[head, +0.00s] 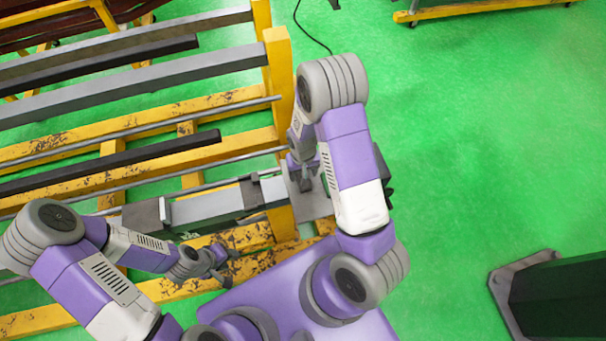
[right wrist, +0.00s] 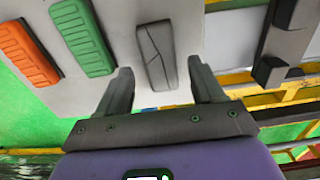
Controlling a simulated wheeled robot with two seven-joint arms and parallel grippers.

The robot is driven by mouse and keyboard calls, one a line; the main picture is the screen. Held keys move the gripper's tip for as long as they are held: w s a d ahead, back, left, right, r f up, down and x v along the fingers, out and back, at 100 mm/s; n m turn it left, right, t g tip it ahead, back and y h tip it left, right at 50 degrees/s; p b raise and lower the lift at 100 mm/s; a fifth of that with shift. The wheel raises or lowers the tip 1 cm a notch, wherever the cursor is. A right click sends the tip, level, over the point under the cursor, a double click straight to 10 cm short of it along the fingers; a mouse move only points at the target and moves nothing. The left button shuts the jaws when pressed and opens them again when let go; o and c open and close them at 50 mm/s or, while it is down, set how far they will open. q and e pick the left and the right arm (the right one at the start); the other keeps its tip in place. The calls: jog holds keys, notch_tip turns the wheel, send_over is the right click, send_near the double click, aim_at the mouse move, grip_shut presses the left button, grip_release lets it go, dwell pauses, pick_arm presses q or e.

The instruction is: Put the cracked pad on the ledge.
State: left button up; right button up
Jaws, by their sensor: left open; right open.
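The cracked pad (right wrist: 154,50) is a dark grey block with thin crack lines on its face. In the right wrist view it lies on a light grey plate (right wrist: 115,20). My right gripper (right wrist: 160,68) is open, with the pad's near end between its fingertips and a gap on each side. In the head view the right gripper (head: 302,172) is over the grey plate (head: 312,207), and my arm hides part of it. My left gripper (head: 226,266) is open and empty near the yellow frame. I cannot tell which surface is the ledge.
A green pad (right wrist: 84,36) and an orange pad (right wrist: 28,52) lie left of the cracked pad. A grey beam (head: 205,207) with dark blocks lies left of the plate. Yellow racks (head: 283,110) hold long bars. The green floor at right is mostly clear.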

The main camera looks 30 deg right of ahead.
pick_arm(q)
jog(key=shift+r+p, duration=0.3)
jog(key=shift+r, duration=0.05)
pick_arm(e)
notch_tip(320, 180, up, 10)
pick_arm(q)
jog(key=shift+s, duration=0.15)
pick_arm(e)
jog(key=shift+s+f, duration=0.1)
jog(key=shift+s, duration=0.05)
